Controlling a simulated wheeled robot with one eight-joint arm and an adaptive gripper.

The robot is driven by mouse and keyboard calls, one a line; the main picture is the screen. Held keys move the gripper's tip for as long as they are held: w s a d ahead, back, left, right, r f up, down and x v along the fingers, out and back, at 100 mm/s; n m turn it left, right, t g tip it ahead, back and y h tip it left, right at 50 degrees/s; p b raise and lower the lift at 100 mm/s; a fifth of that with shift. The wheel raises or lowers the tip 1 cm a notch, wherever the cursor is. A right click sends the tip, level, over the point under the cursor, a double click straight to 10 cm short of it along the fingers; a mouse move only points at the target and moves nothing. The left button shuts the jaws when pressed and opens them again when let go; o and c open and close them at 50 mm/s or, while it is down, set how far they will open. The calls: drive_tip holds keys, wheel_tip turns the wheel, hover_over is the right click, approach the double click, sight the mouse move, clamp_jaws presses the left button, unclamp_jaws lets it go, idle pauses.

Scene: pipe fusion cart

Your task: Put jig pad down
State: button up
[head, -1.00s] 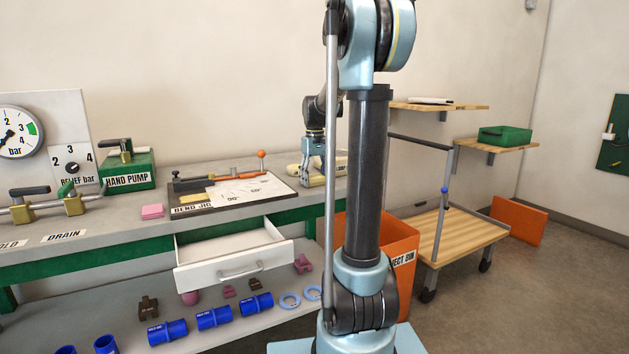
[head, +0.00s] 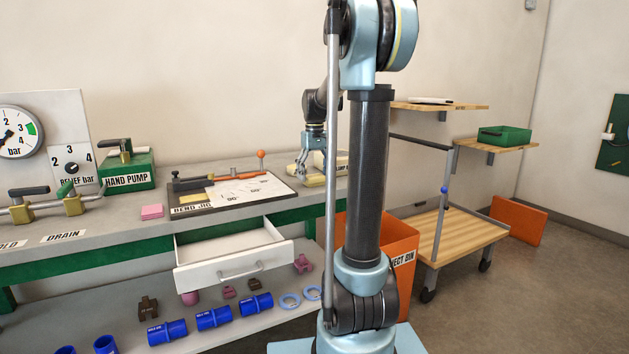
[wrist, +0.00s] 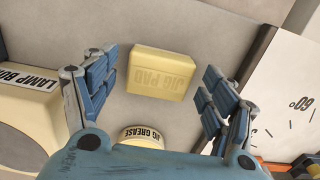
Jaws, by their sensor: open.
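The jig pad (wrist: 162,72) is a pale yellow block with "JIG PAD" on its face, lying on the grey bench top in the wrist view. My gripper (wrist: 160,85) is open, with one blue finger on each side of the pad and a visible gap to both. In the head view my gripper (head: 313,165) is over the right end of the bench, and part of it is hidden behind my arm. The bend jig (head: 235,192), a board with angle marks and an orange-knobbed lever, lies to its left.
A jig grease tin (wrist: 145,135) sits close to the pad, near my palm. A cream lamp box (wrist: 30,110) stands at the left. The jig board's edge (wrist: 252,62) is at the right. An open drawer (head: 235,262) juts from the bench front.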

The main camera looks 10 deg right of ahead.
sight(315, 176)
wheel_tip(315, 176, up, 10)
drive_tip(key=s+f+m, duration=0.1)
drive_tip(key=s+f, duration=0.2)
drive_tip(key=s, duration=0.3)
drive_tip(key=s+f+t, duration=0.1)
drive_tip(key=s+f, duration=0.2)
drive_tip(key=s, duration=0.4)
drive_tip(key=s+f+m, duration=0.1)
drive_tip(key=s+f, duration=0.3)
drive_tip(key=s, duration=0.2)
drive_tip(key=s+f+m+t, duration=0.1)
drive_tip(key=s+f, duration=1.4)
drive_tip(key=f, duration=0.1)
drive_tip(key=shift+s+f, duration=0.2)
drive_tip(key=shift+f, duration=0.1)
drive_tip(key=shift+w+f, duration=0.2)
drive_tip(key=shift+w, duration=0.2)
